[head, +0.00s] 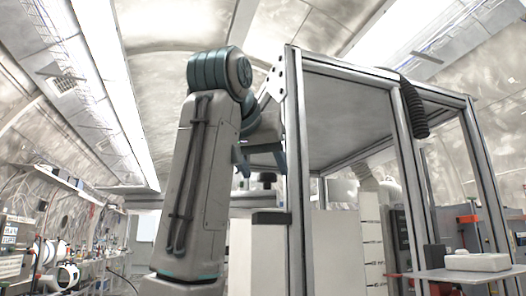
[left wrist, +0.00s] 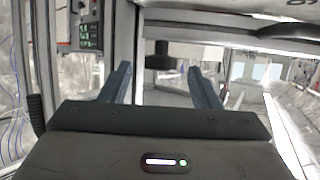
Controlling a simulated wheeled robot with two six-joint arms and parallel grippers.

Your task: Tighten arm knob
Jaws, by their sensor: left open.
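My left gripper (head: 262,172) is raised in front of the metal frame's left post, with its two blue-grey fingers spread and nothing between them. It also shows in the left wrist view (left wrist: 162,84), open. A dark knob-like piece (left wrist: 160,58), a narrow stem with a wider part below, shows beyond the fingers and between them in that view. There is a visible gap from the fingertips to it. In the head view a small dark piece (head: 266,178), partly covered, shows just below the fingers; I cannot tell surely that it is the same knob. My right gripper is out of view.
An aluminium-framed enclosure (head: 292,130) stands close to the right of my left arm. White panels (head: 335,250) fill its lower part. A black corrugated hose (head: 414,108) hangs at right. Cluttered shelves (head: 60,190) line the left wall. A white block (head: 477,262) lies on a ledge at right.

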